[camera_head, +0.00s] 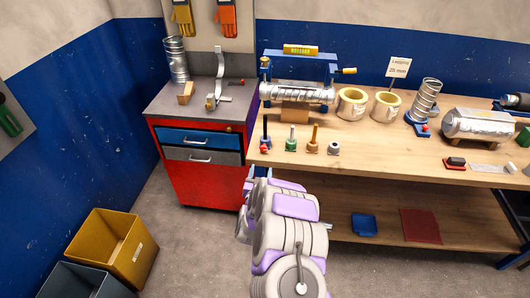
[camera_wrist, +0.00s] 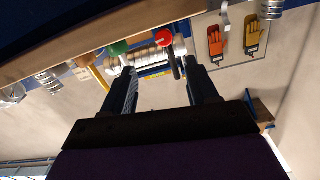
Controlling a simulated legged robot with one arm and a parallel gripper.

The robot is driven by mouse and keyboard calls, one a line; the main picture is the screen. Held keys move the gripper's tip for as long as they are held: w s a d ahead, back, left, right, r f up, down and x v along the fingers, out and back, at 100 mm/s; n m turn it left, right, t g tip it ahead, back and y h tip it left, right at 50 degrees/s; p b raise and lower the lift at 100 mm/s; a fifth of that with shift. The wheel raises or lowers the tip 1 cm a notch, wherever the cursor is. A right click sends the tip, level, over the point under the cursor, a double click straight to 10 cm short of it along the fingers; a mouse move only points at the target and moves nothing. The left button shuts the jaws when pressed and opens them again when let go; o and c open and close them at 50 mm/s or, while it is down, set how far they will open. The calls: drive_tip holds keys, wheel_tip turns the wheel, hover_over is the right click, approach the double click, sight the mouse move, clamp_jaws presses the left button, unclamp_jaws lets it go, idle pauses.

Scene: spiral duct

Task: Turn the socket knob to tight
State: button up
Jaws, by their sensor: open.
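Small upright knobs or handles line the bench's left front: a blue-black one (camera_head: 265,139), a green one (camera_head: 291,141), a brown one (camera_head: 313,139) and a grey one (camera_head: 333,148). I cannot tell which is the socket knob, and no tight mark is readable. In the wrist view, which is upside down, my gripper (camera_wrist: 160,73) is open, with nothing visible held between its dark fingers. A red round part (camera_wrist: 164,38) and a dark upright handle (camera_wrist: 176,67) show beyond the fingertips; a green part (camera_wrist: 118,48) is to the left.
The wooden bench (camera_head: 380,160) carries a blue clamping fixture with a silver duct (camera_head: 298,92), tape rolls (camera_head: 352,104) and a spiral duct (camera_head: 424,100). A red drawer cabinet (camera_head: 195,180) adjoins it. A yellow bin (camera_head: 110,240) stands at lower left. Floor between is open.

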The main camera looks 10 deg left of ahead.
sight(263, 150)
drive_tip(key=w, duration=0.2)
drive_tip(key=w+b, duration=0.1)
drive_tip(key=w, duration=0.1)
drive_tip(key=w+a, duration=0.1)
drive_tip(key=w, duration=0.1)
drive_tip(key=shift+w+a+f, duration=0.1)
drive_tip(key=shift+w+f, duration=0.05)
drive_tip(key=shift+w, duration=0.2)
drive_tip(key=w, duration=0.1)
drive_tip(key=w+d+b, duration=0.1)
drive_tip(key=w, duration=0.1)
drive_tip(key=shift+w+d, duration=0.15)
drive_tip(key=shift+w, duration=0.7)
drive_tip(key=shift+w+a, duration=0.35)
drive_tip(key=shift+a, duration=0.1)
drive_tip(key=shift+d, duration=0.25)
drive_tip(key=shift+d, duration=0.1)
drive_tip(key=shift+c, duration=0.8)
drive_tip(key=shift+a, duration=0.2)
drive_tip(key=c, duration=0.9)
drive_tip(key=shift+b, duration=0.45)
